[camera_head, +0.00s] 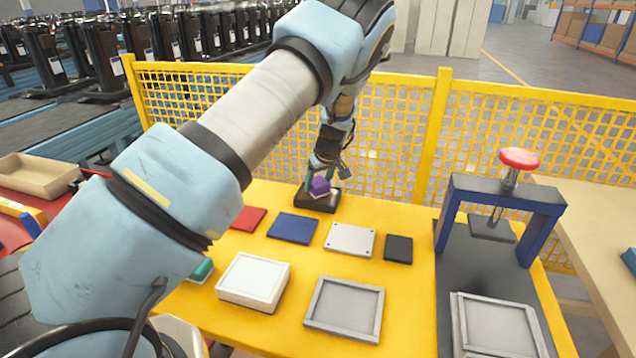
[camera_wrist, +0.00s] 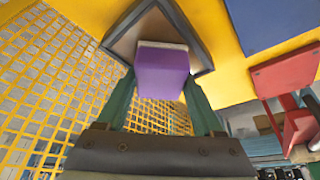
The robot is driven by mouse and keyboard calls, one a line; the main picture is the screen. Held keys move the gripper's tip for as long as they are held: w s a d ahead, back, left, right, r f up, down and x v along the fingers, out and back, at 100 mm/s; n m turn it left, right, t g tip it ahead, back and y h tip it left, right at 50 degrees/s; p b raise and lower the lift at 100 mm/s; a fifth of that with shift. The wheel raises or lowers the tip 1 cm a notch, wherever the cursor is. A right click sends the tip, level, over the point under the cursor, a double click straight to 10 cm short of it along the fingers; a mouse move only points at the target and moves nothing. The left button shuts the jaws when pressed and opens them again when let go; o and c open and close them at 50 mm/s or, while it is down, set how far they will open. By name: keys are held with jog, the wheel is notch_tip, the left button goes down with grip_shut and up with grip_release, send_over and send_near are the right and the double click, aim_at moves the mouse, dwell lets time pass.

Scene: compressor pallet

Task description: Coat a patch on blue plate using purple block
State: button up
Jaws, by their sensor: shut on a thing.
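A purple block (camera_head: 320,186) is held between the fingers of my gripper (camera_head: 321,180), at the back of the yellow table. In the wrist view, the purple block (camera_wrist: 163,72) sits between the green fingers of my gripper (camera_wrist: 162,88), with a pale layer at its far end. The block is over a small dark tray (camera_head: 313,204), also seen in the wrist view (camera_wrist: 195,30). I cannot tell whether the block touches the tray. The blue plate (camera_head: 293,228) lies flat to the front left of the tray; its corner shows in the wrist view (camera_wrist: 265,22).
A red plate (camera_head: 247,218), light plate (camera_head: 350,239) and black plate (camera_head: 398,249) lie near the blue plate. A white box (camera_head: 252,281) and grey frame (camera_head: 345,308) lie in front. A press (camera_head: 500,210) stands right. A yellow mesh fence (camera_head: 400,130) runs behind.

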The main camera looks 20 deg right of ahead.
aim_at(318, 181)
jog(key=shift+f+b, duration=0.45)
jog(key=shift+f, duration=0.05)
dwell(1.6)
jog(key=shift+r+p, duration=1.75)
jog(key=shift+r, duration=1.8)
jog(key=shift+s, duration=0.1)
